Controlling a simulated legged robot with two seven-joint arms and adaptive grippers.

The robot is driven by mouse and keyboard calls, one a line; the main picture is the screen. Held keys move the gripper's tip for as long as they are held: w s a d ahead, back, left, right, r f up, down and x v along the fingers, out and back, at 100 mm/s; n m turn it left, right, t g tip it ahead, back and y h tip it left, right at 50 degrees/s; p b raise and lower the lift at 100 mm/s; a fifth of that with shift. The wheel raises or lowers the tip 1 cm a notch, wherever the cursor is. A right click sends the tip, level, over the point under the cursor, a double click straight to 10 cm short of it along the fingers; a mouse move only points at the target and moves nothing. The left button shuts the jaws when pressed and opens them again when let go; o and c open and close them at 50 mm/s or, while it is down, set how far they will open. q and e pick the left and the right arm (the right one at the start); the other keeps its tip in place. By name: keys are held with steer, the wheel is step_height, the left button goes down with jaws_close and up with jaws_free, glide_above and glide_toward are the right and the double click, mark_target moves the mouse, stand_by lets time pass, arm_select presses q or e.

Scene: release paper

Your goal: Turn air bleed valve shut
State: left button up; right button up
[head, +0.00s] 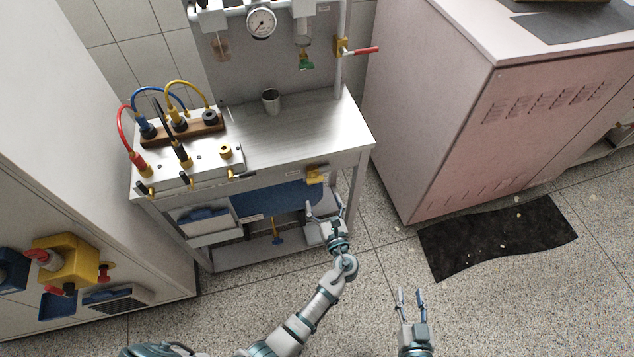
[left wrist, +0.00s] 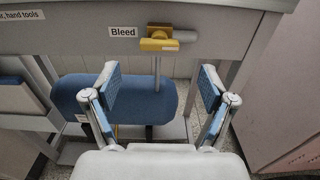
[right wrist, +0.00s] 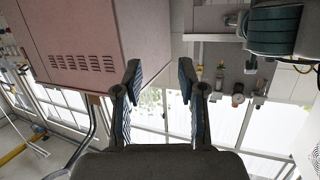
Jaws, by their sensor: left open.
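The bleed valve (head: 316,176) is yellow and sits on the front edge of the steel workbench. In the left wrist view the yellow valve (left wrist: 159,43) is beside a "Bleed" label (left wrist: 123,32), with its handle lying roughly level and a grey pipe running down below it. My left gripper (head: 324,206) is open and empty just below and in front of the valve. In its wrist view the two fingers (left wrist: 158,82) are spread below the valve, not touching it. My right gripper (head: 411,293) is open and empty over the floor, away from the bench; its fingers (right wrist: 159,70) show apart.
The workbench (head: 300,130) carries a cable panel (head: 195,160), a metal cup (head: 271,101) and a gauge (head: 261,23). A red-handled valve (head: 362,50) is on the pipe above. A blue stool seat (left wrist: 135,95) is under the bench. A pink cabinet (head: 450,110) stands right.

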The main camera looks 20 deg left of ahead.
mark_target(317, 182)
arm_select(q)
steer(key=b+x, duration=0.1)
steer(key=x, duration=0.6)
steer(key=shift+w+a+f, duration=0.1)
steer(key=shift+w+a, duration=0.2)
steer(key=shift+a, duration=0.15)
steer(key=shift+d, duration=0.4)
steer(key=c, duration=0.7)
steer(key=shift+d, duration=0.1)
steer(key=c, duration=0.4)
steer(key=shift+c, duration=0.3)
arm_select(e)
steer(key=r+t, duration=0.2)
steer(key=w+r+t+y, duration=0.1)
steer(key=shift+a+r, duration=0.35)
